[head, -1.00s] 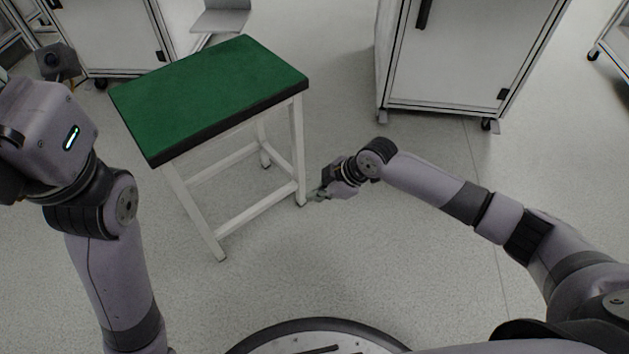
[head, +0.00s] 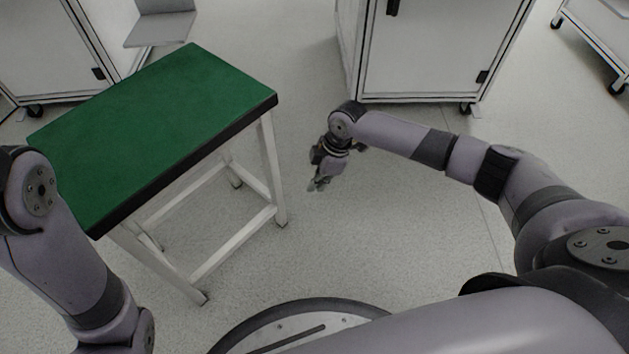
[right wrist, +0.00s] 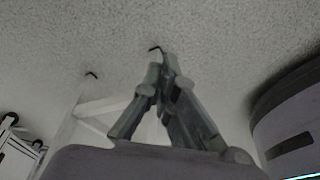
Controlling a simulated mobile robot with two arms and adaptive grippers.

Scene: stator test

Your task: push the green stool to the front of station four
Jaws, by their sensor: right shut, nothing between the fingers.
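The green stool (head: 160,115) stands upright on white legs at the left of the head view, its green top edged in black. My right gripper (head: 317,187) hangs to the right of the stool's near right leg (head: 272,170), apart from it, with floor between them. In the right wrist view the fingers of my right gripper (right wrist: 160,60) are shut together with nothing between them, and white stool legs (right wrist: 95,108) show behind. My left arm crosses the stool's left side; its gripper is outside the view. No label marks station four.
A white cabinet (head: 430,50) on casters stands behind my right arm. Another cabinet (head: 50,50) and a grey panel (head: 160,28) stand behind the stool. A wheeled cart (head: 600,45) is at the far right. Floor between stool and right cabinet is clear.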

